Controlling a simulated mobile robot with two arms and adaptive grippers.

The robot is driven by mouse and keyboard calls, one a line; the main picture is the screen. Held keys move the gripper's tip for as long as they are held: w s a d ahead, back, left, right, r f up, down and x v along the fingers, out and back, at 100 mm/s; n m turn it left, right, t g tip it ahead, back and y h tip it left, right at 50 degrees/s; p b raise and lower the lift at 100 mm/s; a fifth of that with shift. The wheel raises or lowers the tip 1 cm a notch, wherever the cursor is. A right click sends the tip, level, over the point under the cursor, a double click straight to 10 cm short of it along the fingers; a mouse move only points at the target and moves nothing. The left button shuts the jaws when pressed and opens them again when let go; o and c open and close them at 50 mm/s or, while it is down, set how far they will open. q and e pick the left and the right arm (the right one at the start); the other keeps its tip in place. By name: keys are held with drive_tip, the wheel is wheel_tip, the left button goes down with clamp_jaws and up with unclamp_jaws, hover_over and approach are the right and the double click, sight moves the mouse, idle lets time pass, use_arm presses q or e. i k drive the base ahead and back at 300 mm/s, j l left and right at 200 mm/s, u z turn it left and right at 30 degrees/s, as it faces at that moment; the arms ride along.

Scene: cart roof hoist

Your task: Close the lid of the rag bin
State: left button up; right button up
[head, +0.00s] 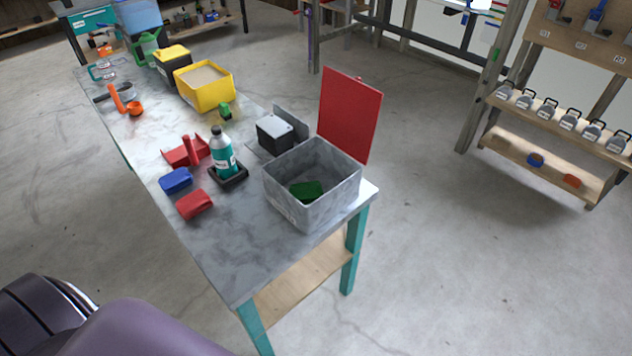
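The rag bin is most likely the grey square box (290,208) at the near right end of the workbench. Its red lid (349,114) stands open, upright along the box's far right side. A dark green item, maybe a rag (307,191), lies inside on the bottom. Neither gripper is in view. Purple and black parts at the lower left look like mine.
On the long workbench (225,265) stand a teal bottle (222,155) in a black tray, a small black box with a grey top (276,132), red and blue items, and a yellow bin (205,90). A shelf rack (545,120) stands right. Floor between is clear.

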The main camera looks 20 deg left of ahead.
sight(349, 109)
drive_tip(key=u, duration=0.6)
drive_tip(key=i+l+u, duration=0.15)
drive_tip(key=u, duration=0.25)
drive_tip(key=i+l+u, duration=0.15)
drive_tip(key=u, duration=0.25)
drive_tip(key=i+l+u, duration=0.1)
drive_tip(key=u, duration=0.35)
drive_tip(key=l+u, duration=0.55)
drive_tip(key=u, duration=0.25)
drive_tip(key=l+u, duration=0.1)
drive_tip(key=l, duration=0.55)
drive_tip(key=l+u, duration=0.15)
drive_tip(key=l, duration=0.45)
drive_tip(key=k+l+u, duration=0.1)
drive_tip(key=l, duration=0.5)
drive_tip(key=k+l+u, duration=0.15)
drive_tip(key=l, duration=0.5)
drive_tip(key=l+u, duration=0.1)
drive_tip(key=l, duration=0.5)
